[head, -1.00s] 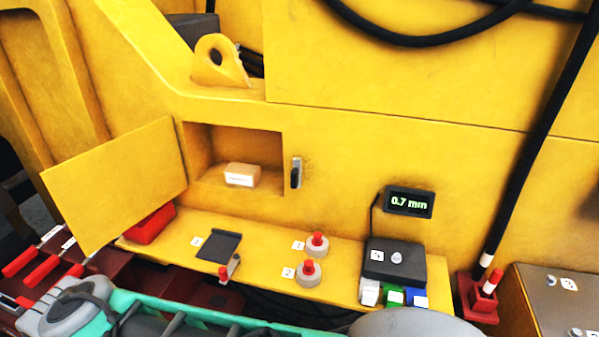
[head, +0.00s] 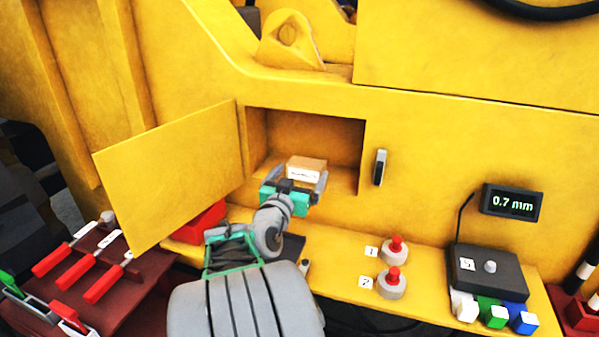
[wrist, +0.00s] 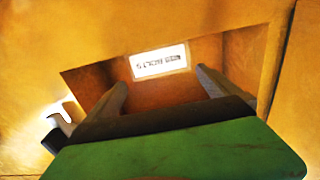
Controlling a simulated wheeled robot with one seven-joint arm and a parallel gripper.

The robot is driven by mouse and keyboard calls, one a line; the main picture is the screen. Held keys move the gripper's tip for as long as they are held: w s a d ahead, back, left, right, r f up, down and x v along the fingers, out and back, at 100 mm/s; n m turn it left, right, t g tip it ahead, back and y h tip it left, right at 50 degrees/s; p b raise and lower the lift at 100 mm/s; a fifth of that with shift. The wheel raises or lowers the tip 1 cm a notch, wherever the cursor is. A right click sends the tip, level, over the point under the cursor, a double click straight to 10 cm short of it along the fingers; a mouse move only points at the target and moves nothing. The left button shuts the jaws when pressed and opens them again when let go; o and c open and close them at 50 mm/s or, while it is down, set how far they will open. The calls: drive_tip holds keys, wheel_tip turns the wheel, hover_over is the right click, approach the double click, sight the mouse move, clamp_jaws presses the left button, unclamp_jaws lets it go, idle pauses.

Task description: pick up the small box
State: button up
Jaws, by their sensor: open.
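The small box (head: 306,167) is light brown cardboard with a white printed label on its front. It sits on the floor of an open recess in the yellow machine body. In the wrist view its label (wrist: 160,61) faces me between and beyond the fingers. My gripper (head: 300,184) is open at the mouth of the recess, just in front of the box, with one finger to each side. In the wrist view my gripper (wrist: 162,88) shows a gap between its fingertips, and I cannot tell whether either touches the box.
The recess door (head: 170,178) hangs open on the left. A latch (head: 379,167) is right of the opening. The yellow ledge (head: 340,262) below carries red-topped buttons (head: 393,283), a dark box (head: 487,272) and coloured blocks (head: 492,315).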

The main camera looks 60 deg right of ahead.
drive_tip(key=d, duration=0.3)
drive_tip(key=w+d+p, duration=0.1)
drive_tip(key=d, duration=0.2)
drive_tip(key=d+p, duration=0.1)
drive_tip(key=d, duration=0.2)
drive_tip(key=shift+w+d, duration=0.25)
drive_tip(key=shift+w, duration=0.1)
drive_tip(key=shift+c, duration=0.2)
drive_tip(key=c, duration=1.5)
drive_tip(key=shift+r, duration=0.1)
drive_tip(key=shift+c, duration=0.4)
drive_tip(key=shift+r, duration=0.1)
